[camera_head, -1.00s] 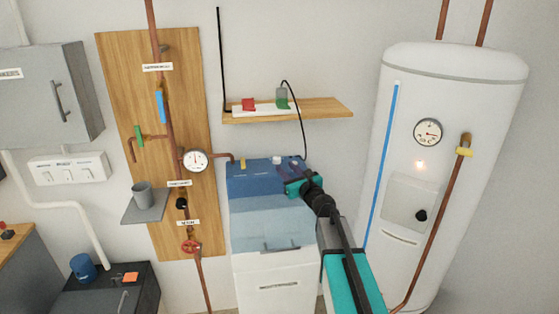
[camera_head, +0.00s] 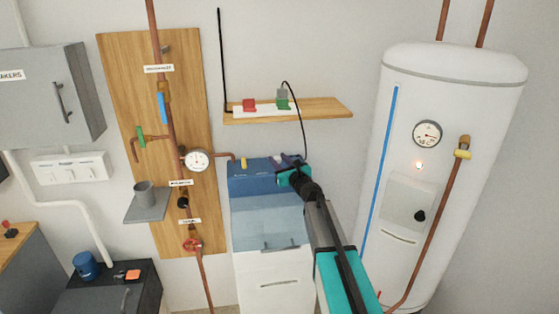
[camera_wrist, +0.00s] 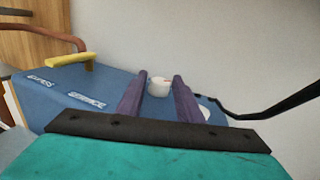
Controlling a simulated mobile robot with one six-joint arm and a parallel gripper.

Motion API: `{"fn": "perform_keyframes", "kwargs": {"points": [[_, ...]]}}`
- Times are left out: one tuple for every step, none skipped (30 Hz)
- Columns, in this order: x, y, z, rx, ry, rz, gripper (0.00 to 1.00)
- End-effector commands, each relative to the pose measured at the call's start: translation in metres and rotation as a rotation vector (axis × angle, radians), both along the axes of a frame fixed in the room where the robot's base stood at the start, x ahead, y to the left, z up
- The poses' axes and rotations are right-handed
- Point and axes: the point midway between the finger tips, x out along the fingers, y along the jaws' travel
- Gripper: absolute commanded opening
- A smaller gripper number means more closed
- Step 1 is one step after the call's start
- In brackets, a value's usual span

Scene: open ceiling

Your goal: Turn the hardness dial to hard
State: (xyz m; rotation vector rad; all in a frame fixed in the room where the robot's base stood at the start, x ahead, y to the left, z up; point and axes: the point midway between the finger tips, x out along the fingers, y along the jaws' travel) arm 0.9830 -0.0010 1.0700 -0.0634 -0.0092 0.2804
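The white dial (camera_wrist: 159,87) stands on the blue top of the softener unit (camera_wrist: 60,98). It has a small red mark, and I cannot read its setting. In the head view the dial (camera_head: 277,159) is small beside my gripper (camera_head: 291,165), over the unit's back right. In the wrist view my gripper (camera_wrist: 160,78) has its two purple fingers apart, one on each side of the dial. A narrow gap shows on both sides, and I see no clear contact. The teal gripper body hides the front of the unit's top.
A yellow lever (camera_wrist: 70,60) stands on the unit's left side, near blurred white labels. A black cable (camera_wrist: 265,108) runs down to the right of the fingers from the wooden shelf (camera_head: 320,109). A white tank (camera_head: 455,95) stands to the right.

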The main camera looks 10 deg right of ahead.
Motion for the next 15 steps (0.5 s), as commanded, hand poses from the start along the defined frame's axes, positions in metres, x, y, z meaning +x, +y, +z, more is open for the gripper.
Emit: {"fn": "perform_keyframes", "kwargs": {"points": [[0.0010, 0.0002, -0.0001, 0.000, 0.000, 0.000, 0.33], [0.0011, 0.0003, -0.0001, 0.000, 0.000, 0.000, 0.33], [0.0011, 0.0002, -0.0002, 0.000, 0.000, 0.000, 0.33], [0.0011, 0.0002, -0.0002, 0.000, 0.000, 0.000, 0.33], [0.0010, 0.0002, -0.0003, 0.000, 0.000, 0.000, 0.33], [0.0009, 0.0001, -0.0003, 0.000, 0.000, 0.000, 0.33], [0.0009, 0.0000, -0.0003, 0.000, 0.000, -0.001, 0.33], [0.0008, 0.0000, -0.0003, 0.000, 0.000, -0.001, 0.33], [0.0009, -0.0001, -0.0003, 0.000, 0.000, -0.001, 0.33], [0.0009, -0.0002, -0.0003, 0.000, 0.000, -0.001, 0.29], [0.0008, -0.0002, -0.0003, 0.000, 0.000, -0.001, 0.24], [0.0008, -0.0003, -0.0003, 0.000, 0.000, -0.001, 0.17], [0.0008, -0.0003, -0.0003, 0.000, 0.000, -0.001, 0.12], [0.0008, -0.0004, -0.0003, 0.000, 0.000, -0.001, 0.07], [0.0008, -0.0004, -0.0003, 0.000, 0.000, -0.001, 0.03]]}}
